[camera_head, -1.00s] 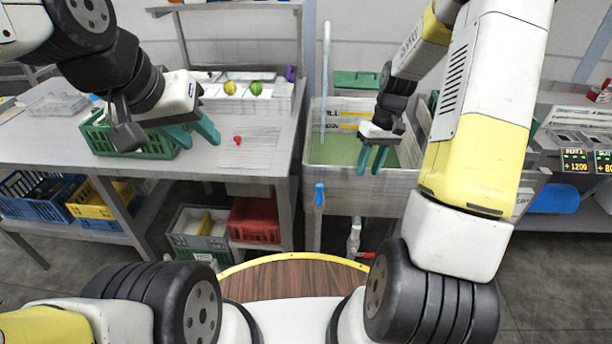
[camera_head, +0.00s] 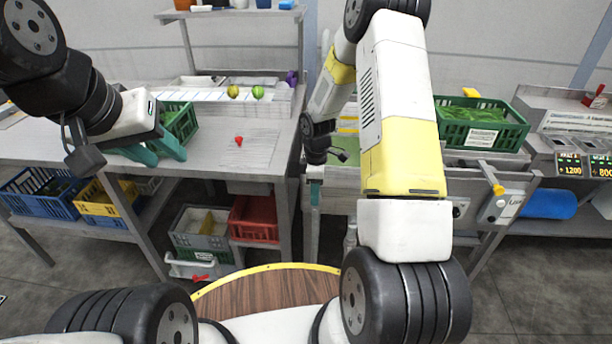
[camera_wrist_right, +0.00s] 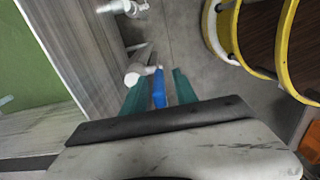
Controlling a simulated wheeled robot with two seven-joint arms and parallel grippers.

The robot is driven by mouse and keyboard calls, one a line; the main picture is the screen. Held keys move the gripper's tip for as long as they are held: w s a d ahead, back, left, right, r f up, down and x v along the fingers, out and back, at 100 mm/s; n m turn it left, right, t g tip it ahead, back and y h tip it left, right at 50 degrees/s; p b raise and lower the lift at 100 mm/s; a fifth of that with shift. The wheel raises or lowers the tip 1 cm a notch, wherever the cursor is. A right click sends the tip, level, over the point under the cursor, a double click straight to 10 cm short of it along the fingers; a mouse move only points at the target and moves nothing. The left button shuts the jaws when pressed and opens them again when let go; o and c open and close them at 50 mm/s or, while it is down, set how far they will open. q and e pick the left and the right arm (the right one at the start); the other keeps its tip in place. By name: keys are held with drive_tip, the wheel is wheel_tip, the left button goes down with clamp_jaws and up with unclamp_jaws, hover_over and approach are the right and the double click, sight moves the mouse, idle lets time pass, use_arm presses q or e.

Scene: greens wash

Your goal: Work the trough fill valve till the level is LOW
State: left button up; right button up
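The blue valve lever (camera_wrist_right: 158,90) shows in the right wrist view, beside a white pipe fitting (camera_wrist_right: 135,72) outside the trough wall (camera_wrist_right: 78,45). My right gripper (camera_wrist_right: 157,82) has its teal fingers on either side of the lever, with gaps visible, so it looks open around it. In the head view my right arm hides the valve and most of the trough. Green water (camera_wrist_right: 25,50) shows in the wrist view; I cannot read its level. My left gripper (camera_head: 152,152) is open and empty over the left bench, by the green crate.
The left bench (camera_head: 215,165) carries a green crate (camera_head: 180,122), a red piece (camera_head: 239,141) and yellow and green round items. A crate of greens (camera_head: 482,125) stands right of the trough. Several crates sit under the bench. Another white pipe fitting (camera_wrist_right: 125,7) lies near the lever.

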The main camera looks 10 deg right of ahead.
drive_tip(key=shift+f, duration=0.1)
clamp_jaws()
idle(1.4)
